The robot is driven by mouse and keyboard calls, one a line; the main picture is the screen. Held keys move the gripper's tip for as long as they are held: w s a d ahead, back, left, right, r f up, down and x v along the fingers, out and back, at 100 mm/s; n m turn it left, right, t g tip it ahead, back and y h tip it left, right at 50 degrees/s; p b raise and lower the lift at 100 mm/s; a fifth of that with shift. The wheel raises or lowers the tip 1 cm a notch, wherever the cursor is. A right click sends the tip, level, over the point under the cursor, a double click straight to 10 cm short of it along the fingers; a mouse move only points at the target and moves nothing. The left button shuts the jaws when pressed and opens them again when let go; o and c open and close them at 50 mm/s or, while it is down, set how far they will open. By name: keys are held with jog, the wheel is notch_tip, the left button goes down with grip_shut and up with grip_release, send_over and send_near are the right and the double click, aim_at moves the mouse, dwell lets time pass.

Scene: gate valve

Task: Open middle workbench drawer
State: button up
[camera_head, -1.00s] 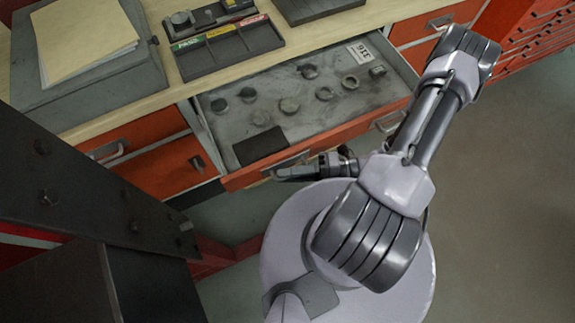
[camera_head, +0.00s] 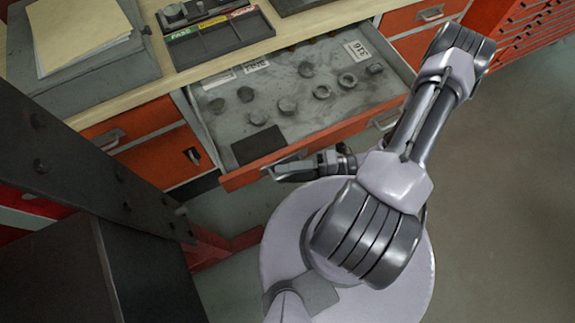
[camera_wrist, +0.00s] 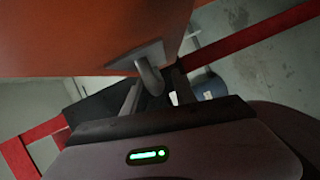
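The middle drawer (camera_head: 311,125) of the workbench stands pulled far out, with its grey inside and orange front showing. Its front has two metal handles, one near the left end (camera_head: 285,158) and one near the right end (camera_head: 388,120). My gripper (camera_head: 280,172) is at the left handle. In the wrist view the curved metal handle (camera_wrist: 150,76) sits between the two fingers of my gripper (camera_wrist: 157,88), which appear shut on it. The exact finger contact is partly hidden in shadow.
Round parts, a dark pad (camera_head: 259,145) and paper labels lie in the drawer. Orange drawers (camera_head: 160,155) flank it on the left. A dark steel beam (camera_head: 90,165) is close at the left. Open floor (camera_head: 500,210) lies at the right.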

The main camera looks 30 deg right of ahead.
dwell(0.4)
jog(key=p+v, duration=0.2)
jog(key=v, duration=1.5)
jog(key=shift+d, duration=0.2)
jog(key=w+a+r+n+g+h+b, duration=0.15)
jog(key=w+r+n+g+h, duration=0.3)
jog(key=r+n, duration=0.5)
jog(key=w+a+r+n+g+h, duration=0.3)
jog(key=w+r+n+h, duration=0.25)
jog(key=r+n, duration=0.4)
jog(key=s+a+r+n+t+h, duration=0.1)
jog(key=a+r+n+t+h, duration=0.1)
jog(key=a+r+n, duration=0.3)
jog(key=s+a+r+n+t+h+b, duration=0.1)
jog(key=a+r+n+t, duration=0.4)
jog(key=a+n, duration=0.5)
jog(key=shift+s+r+n+h, duration=0.4)
jog(key=shift+r+n, duration=0.15)
jog(key=shift+n, duration=1.55)
